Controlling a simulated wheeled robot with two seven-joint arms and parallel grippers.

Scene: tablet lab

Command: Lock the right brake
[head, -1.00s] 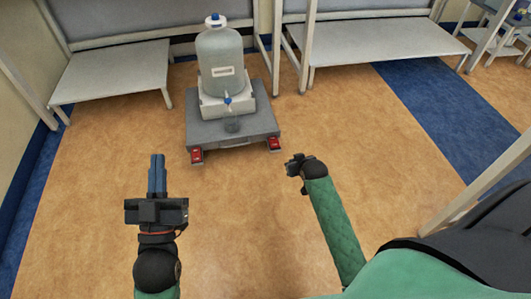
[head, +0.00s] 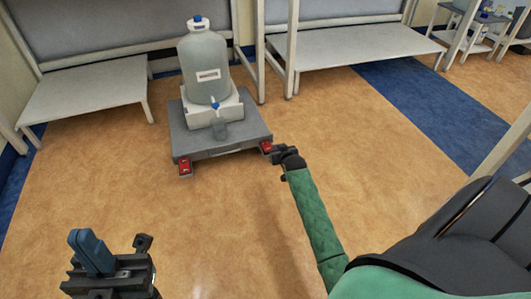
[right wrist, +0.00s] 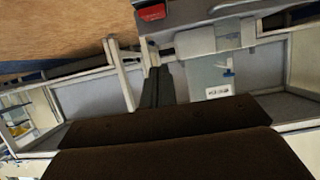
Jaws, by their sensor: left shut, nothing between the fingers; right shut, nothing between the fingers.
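A grey wheeled cart (head: 215,142) stands on the floor with two red brake pedals on its front edge. The right brake (head: 266,147) is at the front right corner and the left brake (head: 185,166) at the front left. My right gripper (head: 279,153) is shut and empty, close beside the right brake; I cannot tell whether it touches. In the right wrist view the red brake (right wrist: 152,12) shows at the top edge, with my shut fingers (right wrist: 154,72) below it in the picture. My left gripper (head: 92,252) is shut and empty, at the lower left, away from the cart.
A large bottle (head: 204,65) with blue cap and tap stands on a white base on the cart. Low grey-white shelves (head: 85,90) stand behind on the left and right (head: 350,50). Orange floor in front of the cart is clear.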

